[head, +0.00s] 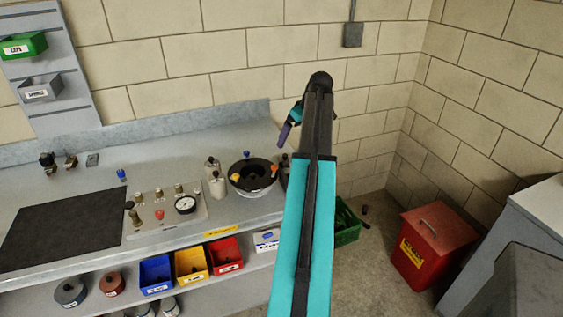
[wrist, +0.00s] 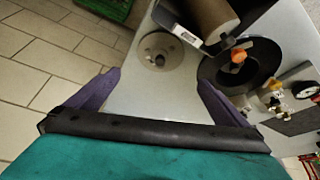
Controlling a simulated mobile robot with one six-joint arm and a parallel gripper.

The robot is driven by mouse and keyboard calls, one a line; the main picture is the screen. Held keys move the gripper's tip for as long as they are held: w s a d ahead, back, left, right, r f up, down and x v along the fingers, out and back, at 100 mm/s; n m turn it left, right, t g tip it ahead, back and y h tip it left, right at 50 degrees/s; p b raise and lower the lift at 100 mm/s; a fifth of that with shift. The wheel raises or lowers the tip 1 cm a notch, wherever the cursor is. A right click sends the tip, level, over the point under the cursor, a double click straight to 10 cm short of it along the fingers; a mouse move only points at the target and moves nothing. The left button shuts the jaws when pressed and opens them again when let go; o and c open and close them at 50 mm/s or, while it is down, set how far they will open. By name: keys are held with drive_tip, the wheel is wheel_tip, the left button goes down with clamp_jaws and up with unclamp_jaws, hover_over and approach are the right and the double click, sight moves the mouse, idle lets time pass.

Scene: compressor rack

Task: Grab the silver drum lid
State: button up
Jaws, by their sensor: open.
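A round, pale silver disc with a small dark knob, which looks like the drum lid (wrist: 150,43), lies flat near the bench corner in the wrist view. In the head view my arm covers that spot and I cannot make the lid out. My gripper (wrist: 159,78) is open, its two purple fingers spread wide with nothing between them. In the wrist picture the lid appears just beyond the fingertips, between their lines, and apart from them. In the head view one purple finger of my gripper (head: 285,132) shows above the bench's right end.
A black-rimmed bowl (head: 240,171) with orange and yellow pieces stands beside the lid's area. A brown roll (wrist: 205,18) lies close to the lid. White bottles (head: 216,184) and a gauge panel (head: 178,209) are further left. A red bin (head: 430,247) stands on the floor.

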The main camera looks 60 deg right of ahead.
sight(286, 155)
drive_tip(key=shift+w+f, duration=0.1)
drive_tip(key=shift+p+x, duration=0.9)
drive_tip(key=shift+x, duration=3.25)
drive_tip(key=shift+f, duration=0.1)
drive_tip(key=shift+p+x, duration=1.15)
drive_tip(key=shift+x, duration=1.3)
drive_tip(key=shift+c, duration=0.4)
drive_tip(key=c, duration=0.9)
drive_tip(key=shift+c, duration=0.2)
